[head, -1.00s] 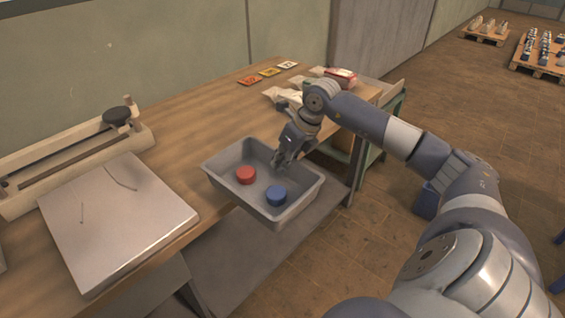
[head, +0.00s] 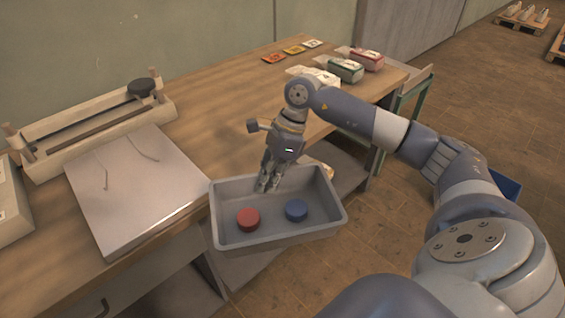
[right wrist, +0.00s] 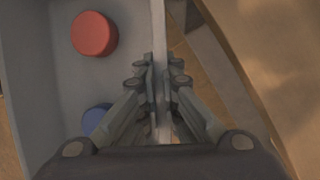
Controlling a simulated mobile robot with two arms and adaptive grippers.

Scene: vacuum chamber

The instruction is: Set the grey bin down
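The grey bin (head: 290,240) is an open tray in the middle of the head view, beyond the table's front edge with floor and a lower shelf behind it. A red round piece (head: 248,218) and a blue round piece (head: 297,210) lie inside it. My right gripper (head: 267,184) is at the bin's table-side wall, pointing down. In the right wrist view its fingers (right wrist: 159,85) are closed on both sides of the thin bin wall (right wrist: 158,25). The red piece (right wrist: 94,33) and part of the blue piece (right wrist: 97,118) show there. My left gripper is not in view.
The wooden table (head: 215,110) has clear room in its middle. A pale flat plate (head: 135,190) and a wooden frame with a black knob (head: 140,88) are at left. Colored cards (head: 293,50) and several packages (head: 345,70) lie at the back right.

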